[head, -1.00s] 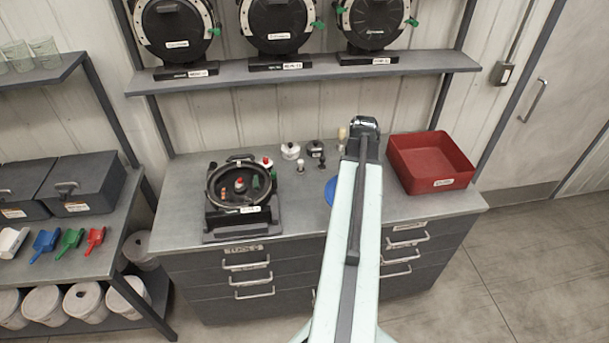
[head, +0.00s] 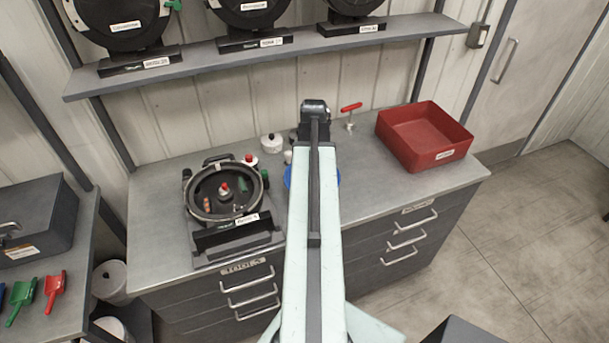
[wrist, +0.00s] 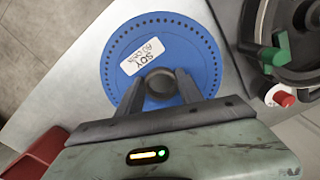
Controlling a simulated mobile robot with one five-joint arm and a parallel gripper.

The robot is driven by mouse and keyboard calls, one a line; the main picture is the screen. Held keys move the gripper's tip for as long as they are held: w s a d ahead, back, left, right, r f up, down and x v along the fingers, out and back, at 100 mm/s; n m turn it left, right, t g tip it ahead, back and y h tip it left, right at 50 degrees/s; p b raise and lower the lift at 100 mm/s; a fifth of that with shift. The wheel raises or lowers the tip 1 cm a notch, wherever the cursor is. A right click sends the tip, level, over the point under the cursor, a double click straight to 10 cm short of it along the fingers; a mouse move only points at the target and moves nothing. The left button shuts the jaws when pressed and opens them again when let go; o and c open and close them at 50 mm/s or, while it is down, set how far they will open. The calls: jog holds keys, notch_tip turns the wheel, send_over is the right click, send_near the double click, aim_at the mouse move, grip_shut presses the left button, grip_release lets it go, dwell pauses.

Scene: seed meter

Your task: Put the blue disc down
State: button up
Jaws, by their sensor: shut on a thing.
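The blue disc (wrist: 110,62) has a ring of small holes near its rim and a white label reading SOY. My gripper (wrist: 161,84) is shut on the dark round hub at the disc's middle. In the head view my arm covers most of the disc, and only blue edges (head: 288,178) show on either side of it. The disc is over the grey workbench (head: 375,193), right of the open black seed meter (head: 212,213). I cannot tell whether it touches the bench. The meter's edge also shows in the wrist view (wrist: 262,52), to the right of the disc.
A red bin (head: 424,160) stands at the bench's right end. A red-handled tool (head: 350,108) and a white round part (head: 271,143) are at the back. A shelf (head: 290,45) with black meters hangs above. Bare bench lies between disc and bin.

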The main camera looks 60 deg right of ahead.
notch_tip(320, 180, down, 10)
jog(key=b, duration=1)
jog(key=shift+f, duration=0.1)
jog(key=shift+r, duration=0.25)
jog(key=shift+f, duration=0.15)
jog(key=o, duration=1.4)
jog(key=shift+c, duration=0.2)
notch_tip(320, 180, up, 12)
jog(key=p, duration=1.2)
jog(key=shift+r, duration=0.2)
